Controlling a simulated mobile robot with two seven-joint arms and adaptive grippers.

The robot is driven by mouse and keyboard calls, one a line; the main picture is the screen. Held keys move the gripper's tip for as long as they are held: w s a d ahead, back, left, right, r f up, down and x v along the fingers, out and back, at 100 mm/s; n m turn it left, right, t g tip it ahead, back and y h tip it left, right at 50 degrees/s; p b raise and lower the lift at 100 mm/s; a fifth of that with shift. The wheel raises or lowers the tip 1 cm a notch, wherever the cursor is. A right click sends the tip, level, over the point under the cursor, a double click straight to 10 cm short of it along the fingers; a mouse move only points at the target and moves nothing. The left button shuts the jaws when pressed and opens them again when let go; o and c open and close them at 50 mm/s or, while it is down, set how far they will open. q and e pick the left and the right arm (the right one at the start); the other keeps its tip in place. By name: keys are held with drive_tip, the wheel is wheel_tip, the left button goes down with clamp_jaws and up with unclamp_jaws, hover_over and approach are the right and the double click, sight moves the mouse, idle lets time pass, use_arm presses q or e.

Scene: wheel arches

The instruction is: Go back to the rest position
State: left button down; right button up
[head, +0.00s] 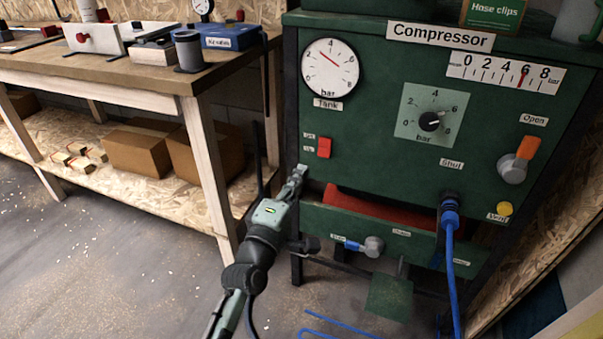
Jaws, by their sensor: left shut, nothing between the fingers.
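My left gripper (297,176) reaches up from the bottom of the head view. It is shut and empty. Its fingertips are in front of the left edge of the green compressor panel (400,170), below the red switch (324,147); I cannot tell whether they touch it. My left arm runs down from it to the bottom edge. My right gripper is not in view.
A wooden workbench (150,85) with tools stands at the left, with cardboard boxes (140,152) on its lower shelf. A blue hose (450,270) hangs from the panel to the floor. The floor (120,260) at the lower left is clear.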

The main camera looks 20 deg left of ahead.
use_arm(q)
drive_tip(key=s+f+m+g+h, duration=0.1)
drive_tip(key=s+f+m+g, duration=0.45)
drive_tip(key=f, duration=0.55)
drive_tip(key=s+f+m+g+h, duration=0.1)
drive_tip(key=s+f+m+g, duration=0.5)
drive_tip(key=f, duration=0.6)
drive_tip(key=s+a+f+m+g+y, duration=0.2)
drive_tip(key=s+a+f+m, duration=0.2)
drive_tip(key=s, duration=0.3)
drive_tip(key=s+a+f+m+g+y, duration=0.2)
drive_tip(key=s+a+f+m, duration=0.1)
drive_tip(key=s+f, duration=0.3)
drive_tip(key=shift+s+a+f+m+g, duration=0.2)
drive_tip(key=shift+s+a+m+g, duration=0.2)
drive_tip(key=shift+s, duration=0.75)
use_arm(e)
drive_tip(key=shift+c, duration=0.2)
